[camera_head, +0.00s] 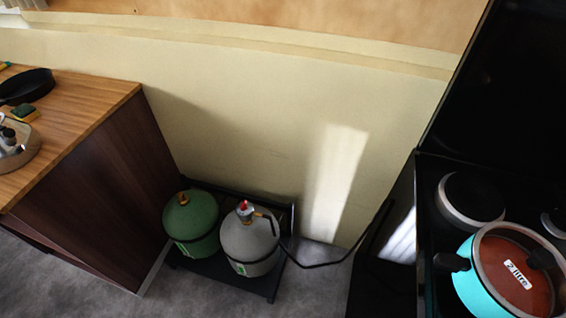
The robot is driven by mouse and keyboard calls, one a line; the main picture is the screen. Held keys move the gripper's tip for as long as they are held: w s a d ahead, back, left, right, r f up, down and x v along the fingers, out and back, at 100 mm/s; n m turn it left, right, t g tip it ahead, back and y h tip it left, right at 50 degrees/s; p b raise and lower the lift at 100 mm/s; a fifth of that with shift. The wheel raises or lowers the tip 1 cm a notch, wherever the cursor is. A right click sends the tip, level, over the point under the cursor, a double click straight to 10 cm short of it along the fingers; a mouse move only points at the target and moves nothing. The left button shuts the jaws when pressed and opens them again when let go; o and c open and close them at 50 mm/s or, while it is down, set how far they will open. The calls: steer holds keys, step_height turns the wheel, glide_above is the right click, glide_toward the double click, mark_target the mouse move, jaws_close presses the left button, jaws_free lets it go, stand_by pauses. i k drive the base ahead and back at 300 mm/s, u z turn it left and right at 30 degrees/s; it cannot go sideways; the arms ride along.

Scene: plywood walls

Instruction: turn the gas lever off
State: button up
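A grey gas bottle (250,243) stands upright on a low dark stand (210,268) against the wall. On its top is a valve with a small red lever (244,205); the lever is too small for me to tell its exact position. A black hose (318,264) runs from the valve to the right toward the stove. A green gas bottle (191,222) with a brass-coloured top stands to the left of the grey one, on the same stand. My gripper is not in view.
A wooden cabinet (95,190) with a pan (28,86) and other items on top stands at the left. A black stove (430,215) with a turquoise pot (468,275) stands at the right. Grey floor (195,300) is clear in front of the stand.

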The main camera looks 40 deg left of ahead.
mark_target(244, 206)
steer(key=k, duration=0.5)
steer(key=u, duration=2.65)
steer(key=k, duration=0.85)
steer(key=z, duration=0.85)
steer(key=i, duration=0.55)
steer(key=z, duration=0.05)
